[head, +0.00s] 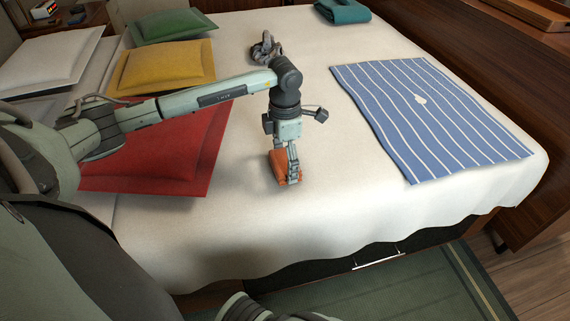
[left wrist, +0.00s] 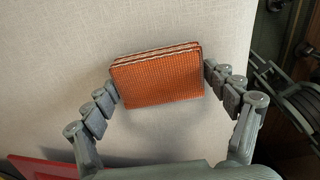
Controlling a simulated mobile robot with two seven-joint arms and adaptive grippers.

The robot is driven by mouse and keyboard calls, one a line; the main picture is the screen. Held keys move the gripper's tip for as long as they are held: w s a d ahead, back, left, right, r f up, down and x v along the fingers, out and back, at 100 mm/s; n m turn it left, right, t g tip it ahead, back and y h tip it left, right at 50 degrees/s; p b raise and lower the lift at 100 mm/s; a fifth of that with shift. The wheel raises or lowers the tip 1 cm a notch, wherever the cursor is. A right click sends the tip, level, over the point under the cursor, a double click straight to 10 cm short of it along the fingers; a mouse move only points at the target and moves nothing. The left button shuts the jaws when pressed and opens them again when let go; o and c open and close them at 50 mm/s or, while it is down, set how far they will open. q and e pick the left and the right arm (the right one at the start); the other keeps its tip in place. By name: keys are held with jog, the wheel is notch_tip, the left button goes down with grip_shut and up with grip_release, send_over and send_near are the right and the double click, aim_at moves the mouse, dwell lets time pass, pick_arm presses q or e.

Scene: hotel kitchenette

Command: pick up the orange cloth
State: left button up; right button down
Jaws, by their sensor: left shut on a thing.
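The orange cloth (head: 277,167) is a small folded block with a woven face and lighter edges. In the head view it is at the tip of my left gripper (head: 287,173), over the white bed cover. In the left wrist view the cloth (left wrist: 160,80) sits between the two fingertips of my left gripper (left wrist: 163,84), which touch its left and right sides. The left gripper is shut on it. I cannot tell whether the cloth rests on the bed or is just above it. My right gripper is not clearly in view.
The bed (head: 290,225) has red (head: 165,150), yellow (head: 165,66), green (head: 170,26) and white (head: 50,62) pillows on the left. A blue striped cloth (head: 430,115) lies on the right, and a teal folded cloth (head: 342,11) at the far edge. The bed's front middle is clear.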

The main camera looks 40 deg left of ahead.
aim_at(285, 160)
pick_arm(q)
jog(key=shift+r, duration=0.1)
jog(key=shift+r, duration=0.6)
notch_tip(285, 160, up, 3)
jog(key=shift+w, duration=0.1)
jog(key=s+a+r, duration=0.2)
jog(key=s+r, duration=0.1)
jog(key=s, duration=0.2)
jog(key=s+a+r+b, duration=0.1)
jog(key=s+a+r, duration=0.2)
jog(key=s, duration=0.2)
jog(key=shift+s+a+r, duration=0.25)
jog(key=shift+a+r, duration=0.05)
pick_arm(e)
jog(key=v, duration=0.3)
jog(key=shift+d, duration=0.25)
